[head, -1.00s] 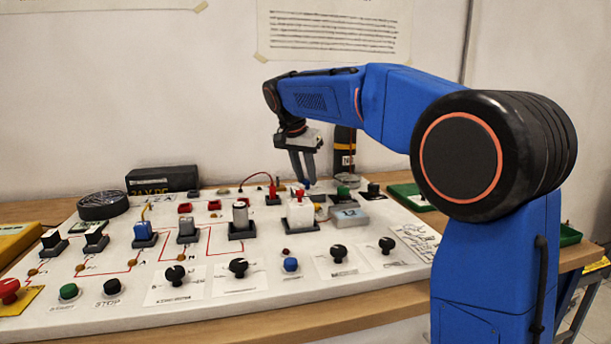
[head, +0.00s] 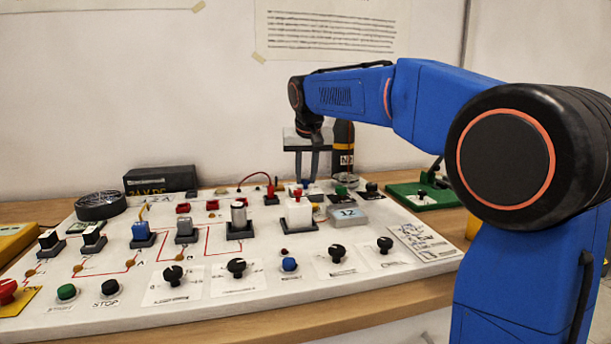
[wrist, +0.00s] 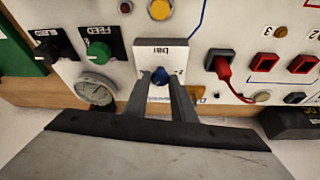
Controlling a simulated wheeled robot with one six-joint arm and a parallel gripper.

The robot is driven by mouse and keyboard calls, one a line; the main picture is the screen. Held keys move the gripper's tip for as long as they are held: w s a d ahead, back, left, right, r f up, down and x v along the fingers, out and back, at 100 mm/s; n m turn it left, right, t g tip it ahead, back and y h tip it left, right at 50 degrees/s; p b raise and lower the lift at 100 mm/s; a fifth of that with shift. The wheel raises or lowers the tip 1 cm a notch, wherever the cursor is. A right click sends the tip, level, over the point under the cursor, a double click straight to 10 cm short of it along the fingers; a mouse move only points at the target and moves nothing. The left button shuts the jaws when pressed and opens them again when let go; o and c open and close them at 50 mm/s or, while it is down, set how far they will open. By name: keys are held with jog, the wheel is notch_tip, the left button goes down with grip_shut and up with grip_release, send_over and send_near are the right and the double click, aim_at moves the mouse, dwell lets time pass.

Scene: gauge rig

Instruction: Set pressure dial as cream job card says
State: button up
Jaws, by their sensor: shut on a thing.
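A blue knob (wrist: 160,77) sits on a white plate marked "bar" (wrist: 165,54) in the wrist view. My gripper (wrist: 162,80) is shut on this knob, one finger at each side. The plate's scale is mostly hidden or too small to read. In the head view my gripper (head: 306,178) reaches down to the board's back edge. A round pressure gauge (wrist: 95,88) lies left of the fingers in the wrist view; its reading is unclear. A pale sheet with lines of writing (head: 333,30) hangs on the wall, unreadable; I cannot tell whether it is the job card.
A green knob (wrist: 97,50) and a black knob (wrist: 48,52) stand near the gauge. A red plug with a cable (wrist: 220,66) is on the other side.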

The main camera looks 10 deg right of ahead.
dwell(0.5)
jog(key=o, duration=1.1)
jog(key=shift+c, duration=0.2)
jog(key=d+v, duration=0.1)
jog(key=v, duration=1.6)
jog(key=shift+a+r, duration=0.2)
jog(key=shift+a, duration=0.25)
jog(key=shift+s, duration=0.15)
